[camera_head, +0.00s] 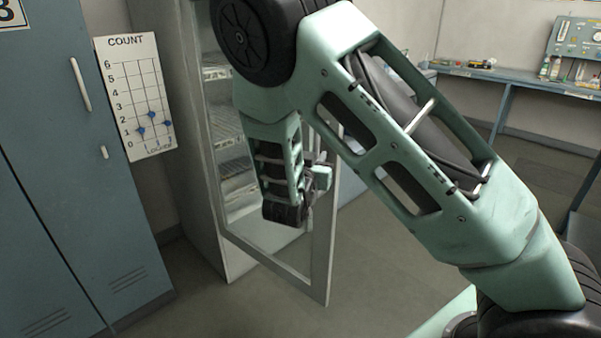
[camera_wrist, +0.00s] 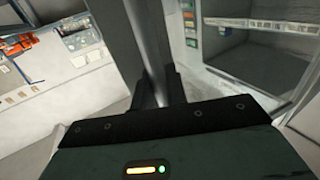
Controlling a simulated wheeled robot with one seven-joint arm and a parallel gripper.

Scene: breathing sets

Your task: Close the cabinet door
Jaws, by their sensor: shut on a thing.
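The cabinet (camera_head: 180,120) is a tall, pale grey unit with wire shelves inside. Its framed door (camera_head: 275,267) stands open, swung out toward the right, and I see the floor through its panel. My gripper (camera_head: 318,180) is at the door, and my own arm hides much of the contact and the door's upper part. In the wrist view, my gripper (camera_wrist: 160,88) is shut around a grey upright bar (camera_wrist: 152,45), which looks like the door's handle. The cabinet's interior shelves (camera_wrist: 255,22) show at the right of that view.
Blue lockers (camera_head: 70,180) stand at the left, with a white COUNT chart (camera_head: 137,95) between them and the cabinet. A blue bench (camera_head: 500,78) with small items runs along the back right wall. The floor (camera_head: 375,270) in front of the door is clear.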

